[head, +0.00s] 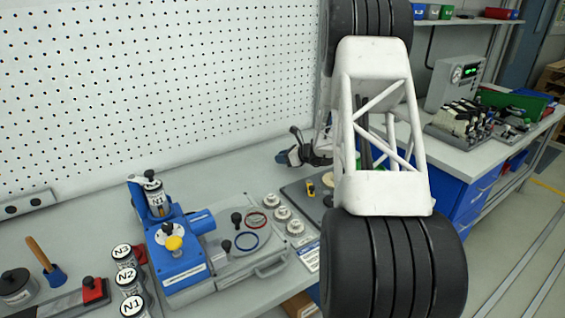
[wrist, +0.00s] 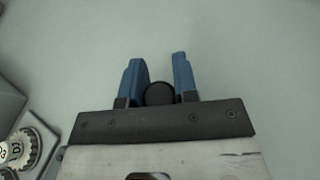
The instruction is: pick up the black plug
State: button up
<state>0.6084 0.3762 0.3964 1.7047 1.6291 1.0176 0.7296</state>
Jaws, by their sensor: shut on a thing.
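In the wrist view, my gripper (wrist: 158,68) has its two blue fingers shut on the black plug (wrist: 159,94). Only the round, dark end of the plug shows between the fingers, close to the gripper's body. In the head view, my gripper (head: 289,157) is above the bench near the pegboard, to the right of the blue fixture. The plug cannot be made out clearly there, and my white arm hides part of that area.
The blue fixture (head: 180,262) has black knobs and a grey plate with a red ring (head: 257,220) and a blue ring (head: 247,241). Several labelled canisters (head: 126,275) stand at its left. A dark tray (head: 294,192) lies below my gripper. The pegboard (head: 150,90) rises behind.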

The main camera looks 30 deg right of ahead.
notch_tip(320, 180, up, 8)
jog(key=shift+f, duration=0.2)
